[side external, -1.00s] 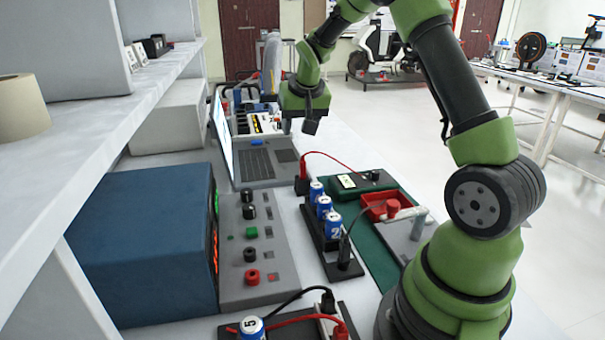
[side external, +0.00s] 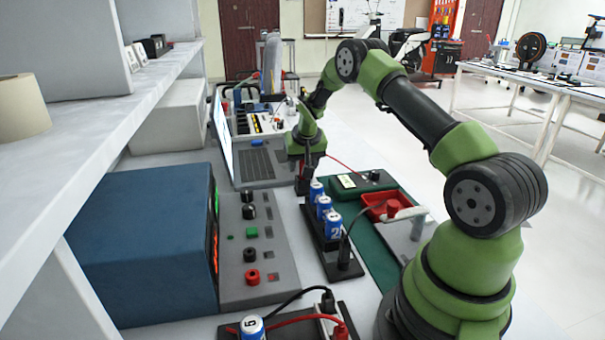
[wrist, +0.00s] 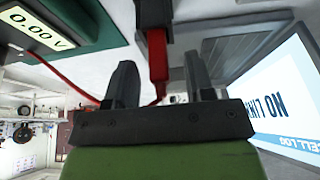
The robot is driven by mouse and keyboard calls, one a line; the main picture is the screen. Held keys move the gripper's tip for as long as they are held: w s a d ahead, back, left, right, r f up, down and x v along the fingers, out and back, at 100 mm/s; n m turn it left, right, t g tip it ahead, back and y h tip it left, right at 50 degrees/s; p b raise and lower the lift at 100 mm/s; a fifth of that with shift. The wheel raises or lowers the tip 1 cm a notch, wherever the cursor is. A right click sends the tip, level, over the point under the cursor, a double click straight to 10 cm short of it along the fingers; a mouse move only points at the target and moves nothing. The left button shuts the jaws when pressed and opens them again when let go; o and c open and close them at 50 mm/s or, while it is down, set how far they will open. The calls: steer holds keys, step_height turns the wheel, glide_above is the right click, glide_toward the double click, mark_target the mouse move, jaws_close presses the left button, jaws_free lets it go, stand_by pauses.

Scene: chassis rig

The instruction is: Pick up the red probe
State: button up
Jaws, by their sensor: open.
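The red probe (wrist: 157,62) stands at the end of the black battery holder (side external: 330,238), with its tip end in or against a dark block in the wrist view. Its red cable (side external: 343,164) runs to the green meter (side external: 368,182). My gripper (wrist: 158,66) is open, with one dark finger on each side of the probe. A gap shows between the probe and each finger in the wrist view. In the side view my gripper (side external: 306,172) is low over the holder's far end and mostly hides the probe there.
Blue batteries (side external: 323,206) stand in the holder just nearer the side camera. A red tray (side external: 388,209) lies to the right. A power supply (side external: 150,240) stands at the front left.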

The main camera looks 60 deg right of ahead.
steer(key=shift+w+d+f, duration=0.1)
steer(key=shift+d+f, duration=0.05)
steer(key=shift+f, duration=0.3)
jaws_close()
steer(key=shift+r, duration=0.1)
